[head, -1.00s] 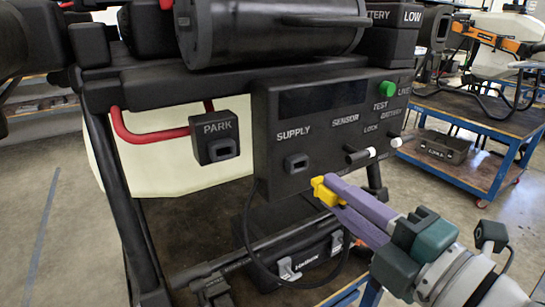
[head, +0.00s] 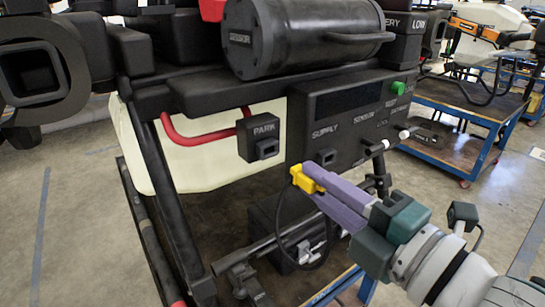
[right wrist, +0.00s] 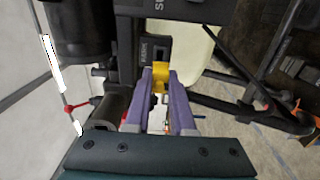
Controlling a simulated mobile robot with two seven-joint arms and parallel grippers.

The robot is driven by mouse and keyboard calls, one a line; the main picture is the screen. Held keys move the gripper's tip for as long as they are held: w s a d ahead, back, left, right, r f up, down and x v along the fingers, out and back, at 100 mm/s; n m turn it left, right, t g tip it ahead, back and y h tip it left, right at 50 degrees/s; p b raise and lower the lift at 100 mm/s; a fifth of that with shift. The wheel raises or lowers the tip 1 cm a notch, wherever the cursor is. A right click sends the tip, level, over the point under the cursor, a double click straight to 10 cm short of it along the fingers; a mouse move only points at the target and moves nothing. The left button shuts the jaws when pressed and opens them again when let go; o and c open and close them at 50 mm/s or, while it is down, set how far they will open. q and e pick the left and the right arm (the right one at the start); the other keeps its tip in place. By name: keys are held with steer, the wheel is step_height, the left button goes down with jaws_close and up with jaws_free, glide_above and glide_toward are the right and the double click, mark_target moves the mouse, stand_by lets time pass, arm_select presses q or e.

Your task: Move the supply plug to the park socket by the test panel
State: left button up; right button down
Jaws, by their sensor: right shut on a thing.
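My right gripper (head: 325,192) has its purple fingers shut on the yellow supply plug (head: 308,179). The plug is clear of the supply socket (head: 328,157) and hangs in front of the panel's lower left edge. A black cable (head: 284,222) loops down from it. The black park socket (head: 265,150), labelled PARK, is up and left of the plug, with an empty opening. In the right wrist view the plug (right wrist: 160,76) sits between the fingertips (right wrist: 161,78), with the park socket (right wrist: 155,50) beyond it, apart. My left gripper is not in view.
A red hose (head: 190,137) runs left of the park socket. A dark case (head: 285,225) and frame bars lie below. A blue cart (head: 465,125) stands at right.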

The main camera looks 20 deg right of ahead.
mark_target(297, 166)
steer(key=shift+b+x, duration=0.6)
steer(key=shift+x, duration=1.35)
steer(key=shift+w+a, duration=0.15)
steer(key=shift+w, duration=0.1)
steer(key=shift+b+x, duration=0.55)
steer(key=shift+x, duration=0.65)
steer(key=c, duration=0.7)
jaws_free()
